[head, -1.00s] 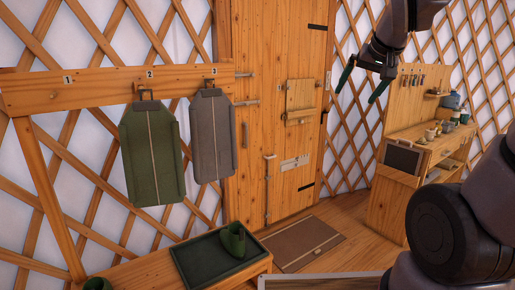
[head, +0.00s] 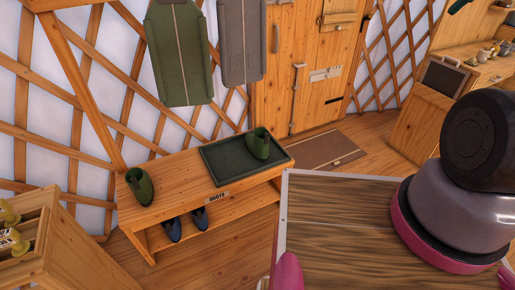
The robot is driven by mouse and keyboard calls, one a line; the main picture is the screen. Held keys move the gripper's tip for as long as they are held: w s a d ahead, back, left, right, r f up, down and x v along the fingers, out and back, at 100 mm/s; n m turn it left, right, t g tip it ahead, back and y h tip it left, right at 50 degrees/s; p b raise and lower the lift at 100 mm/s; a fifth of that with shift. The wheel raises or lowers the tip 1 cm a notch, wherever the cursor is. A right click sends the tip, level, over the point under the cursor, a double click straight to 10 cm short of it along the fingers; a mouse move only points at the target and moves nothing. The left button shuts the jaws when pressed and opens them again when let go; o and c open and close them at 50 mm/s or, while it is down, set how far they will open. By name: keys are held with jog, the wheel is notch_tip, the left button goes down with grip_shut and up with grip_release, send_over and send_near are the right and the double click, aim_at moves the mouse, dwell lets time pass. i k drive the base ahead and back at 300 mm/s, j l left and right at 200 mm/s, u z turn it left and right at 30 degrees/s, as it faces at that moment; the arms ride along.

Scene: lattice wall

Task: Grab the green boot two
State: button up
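Two green boots show in the head view. One green boot (head: 140,187) stands upright on the left end of the wooden bench (head: 165,212). The other green boot (head: 259,146) stands on the right part of the dark green tray (head: 225,164) on the same bench. No number shows on either boot, so I cannot tell which is boot two.
Blue shoes (head: 186,224) sit on the bench's lower shelf, below the "BOOTS" label. A green coat (head: 180,55) and a grey coat (head: 241,40) hang above. A wooden cabinet (head: 70,260) stands at left. A doormat (head: 325,150) lies before the door.

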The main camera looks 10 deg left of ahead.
aim_at(138, 176)
jog(key=u, duration=1.8)
